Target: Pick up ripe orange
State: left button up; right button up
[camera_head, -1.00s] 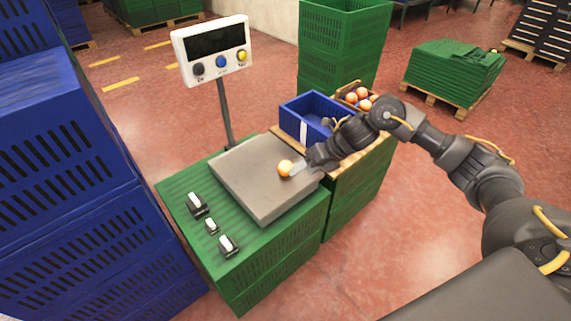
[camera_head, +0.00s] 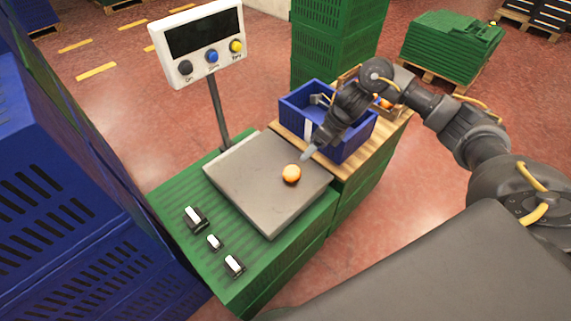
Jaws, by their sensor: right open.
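One orange (camera_head: 291,173) lies on the grey plate of the scale (camera_head: 249,205), right of the plate's middle. My right gripper (camera_head: 306,155) is just above and to the right of this orange, apart from it. It is open and empty, pointing down and left near the plate's far right edge. More oranges (camera_head: 386,103) show partly behind my right arm, in a wooden crate (camera_head: 347,77) that is mostly hidden. My left gripper is not in view.
A blue crate (camera_head: 352,150) stands on a wooden top right of the scale, under my right arm. The scale's display (camera_head: 203,42) rises on a post behind the plate. Stacked blue crates (camera_head: 60,190) fill the left. Small black-and-white devices (camera_head: 214,242) lie on the green crate.

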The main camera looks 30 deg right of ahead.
aim_at(296, 168)
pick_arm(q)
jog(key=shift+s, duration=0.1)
pick_arm(e)
jog(key=x, duration=0.5)
jog(key=shift+s+a+f, duration=0.1)
jog(key=shift+a+f, duration=0.1)
jog(key=shift+f, duration=0.05)
jog(key=x, duration=0.4)
jog(key=shift+a+f+p, duration=0.1)
jog(key=shift+a+p, duration=0.15)
jog(key=shift+p, duration=0.15)
jog(key=shift+a+f, duration=0.1)
jog(key=shift+f, duration=0.2)
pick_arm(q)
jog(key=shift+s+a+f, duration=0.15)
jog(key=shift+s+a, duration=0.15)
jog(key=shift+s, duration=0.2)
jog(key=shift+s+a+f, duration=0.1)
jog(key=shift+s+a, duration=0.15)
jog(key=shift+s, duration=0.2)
pick_arm(e)
jog(key=c, duration=0.8)
jog(key=shift+r, duration=0.1)
